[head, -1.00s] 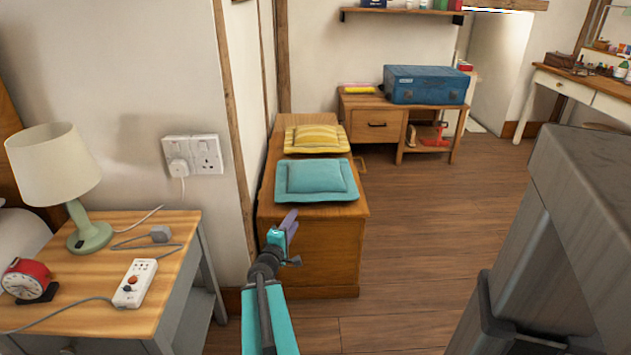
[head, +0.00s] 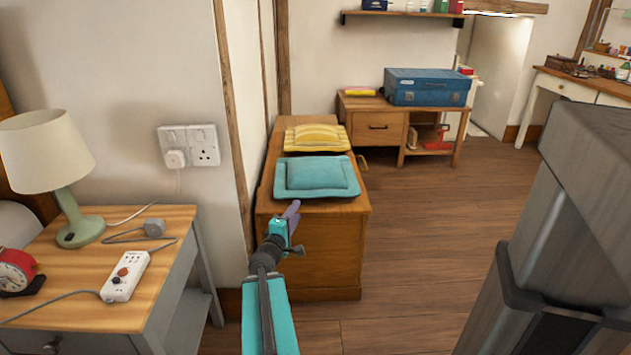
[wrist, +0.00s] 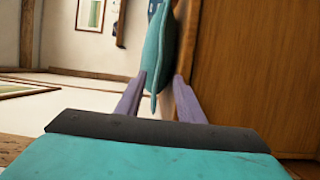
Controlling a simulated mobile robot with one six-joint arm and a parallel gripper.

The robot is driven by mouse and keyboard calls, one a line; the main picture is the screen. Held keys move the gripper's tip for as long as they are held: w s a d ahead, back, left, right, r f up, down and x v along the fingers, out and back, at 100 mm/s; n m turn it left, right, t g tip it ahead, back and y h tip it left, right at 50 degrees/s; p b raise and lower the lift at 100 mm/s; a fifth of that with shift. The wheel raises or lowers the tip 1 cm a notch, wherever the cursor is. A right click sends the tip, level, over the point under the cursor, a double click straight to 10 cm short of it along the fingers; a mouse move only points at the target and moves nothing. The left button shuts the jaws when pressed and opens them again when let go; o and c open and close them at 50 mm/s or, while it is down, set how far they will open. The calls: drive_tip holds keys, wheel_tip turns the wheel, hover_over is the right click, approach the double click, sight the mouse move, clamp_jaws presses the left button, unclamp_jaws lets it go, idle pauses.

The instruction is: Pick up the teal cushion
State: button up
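The teal cushion (head: 318,175), flat-edged with a raised middle, lies on top of the wooden chest (head: 320,250), near its front end. My gripper (head: 293,207) is at the cushion's front edge in the head view, where its fingers look overlapped. In the wrist view the gripper (wrist: 160,98) has its two purple fingers apart. The cushion's edge (wrist: 157,62) shows between the finger ends, closer to the left finger. The chest's wooden face (wrist: 250,70) is to the right. Whether either finger touches the cushion is unclear.
A yellow cushion (head: 316,138) lies behind the teal one on the chest. A bedside table (head: 165,265) with a lamp (head: 68,210) and power strip (head: 125,277) stands left. A desk (head: 373,122) carries a blue case (head: 427,87). Floor (head: 430,230) right of the chest is clear.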

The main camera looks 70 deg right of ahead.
sight(306, 198)
drive_tip(key=shift+d+f, duration=0.1)
drive_tip(key=shift+d, duration=0.05)
drive_tip(key=d+b, duration=0.2)
drive_tip(key=b, duration=0.4)
drive_tip(key=shift+d, duration=0.25)
drive_tip(key=shift+d+b, duration=0.1)
drive_tip(key=shift+b, duration=0.2)
drive_tip(key=shift+d, duration=1.5)
drive_tip(key=shift+d+b, duration=0.15)
drive_tip(key=shift+b, duration=0.15)
drive_tip(key=shift+s+d+r+b, duration=0.1)
drive_tip(key=shift+d+b, duration=0.2)
drive_tip(key=shift+d, duration=0.5)
drive_tip(key=shift+s+d+r+b, duration=0.1)
drive_tip(key=shift+d+b, duration=0.15)
drive_tip(key=shift+d, duration=0.5)
drive_tip(key=shift+d+r, duration=0.1)
drive_tip(key=shift+d, duration=0.8)
